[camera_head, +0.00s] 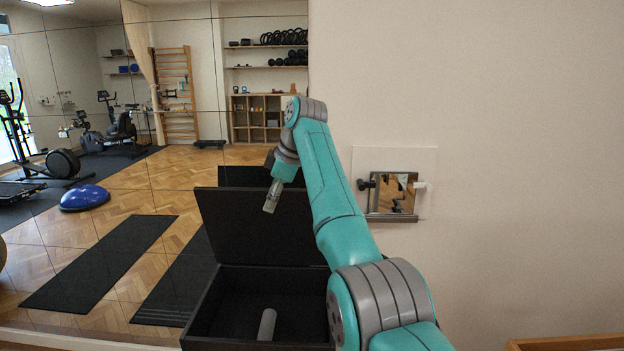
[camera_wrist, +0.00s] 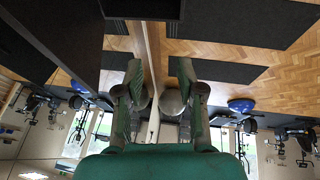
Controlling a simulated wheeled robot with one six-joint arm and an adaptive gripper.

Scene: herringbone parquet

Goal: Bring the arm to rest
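My teal arm reaches up from the lower right in the head view. My gripper (camera_head: 271,198) hangs at its far end, in front of the raised lid of a black box and well above its floor. In the wrist view my gripper (camera_wrist: 160,85) shows two fingers standing apart with nothing held between them. The wrist view looks out across the room, which appears upside down.
The open black box (camera_head: 207,318) stands below, with a grey cylinder (camera_head: 267,324) lying inside. A wall panel (camera_head: 364,160) with a small framed mirror is right of my arm. A large mirror fills the left, reflecting mats and gym equipment. A wooden edge (camera_head: 565,343) is lower right.

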